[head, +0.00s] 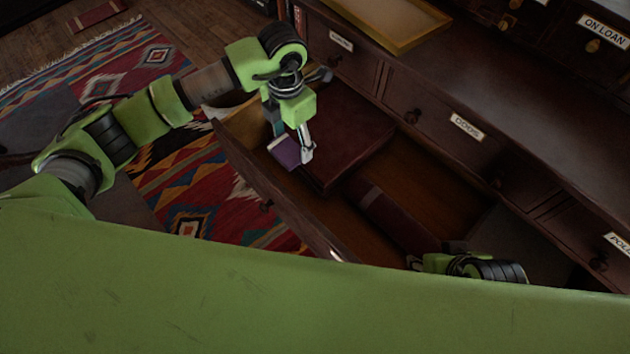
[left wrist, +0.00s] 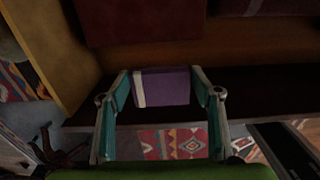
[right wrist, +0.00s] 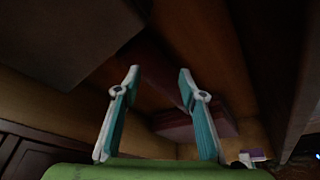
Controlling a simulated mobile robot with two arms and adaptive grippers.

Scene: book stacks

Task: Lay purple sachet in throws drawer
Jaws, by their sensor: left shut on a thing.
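The purple sachet (head: 285,152) is between the fingers of my left gripper (head: 297,154). In the left wrist view the sachet (left wrist: 165,87) has a pale strip at its left edge, and the fingers close on its two sides. It is held above the left part of an open wooden drawer (head: 262,180), close to its front wall. My right gripper (right wrist: 158,80) is open with nothing between its fingers, low at the drawer's right part. In the head view my own green body partly hides it. No label reading throws can be made out.
A dark red flat book (head: 345,135) lies in the drawer, with another dark red book (head: 390,217) to its right. Bare drawer floor (head: 440,195) shows beyond that. A yellow tray (head: 395,22) sits on the cabinet. A patterned rug (head: 190,170) lies left of the drawer.

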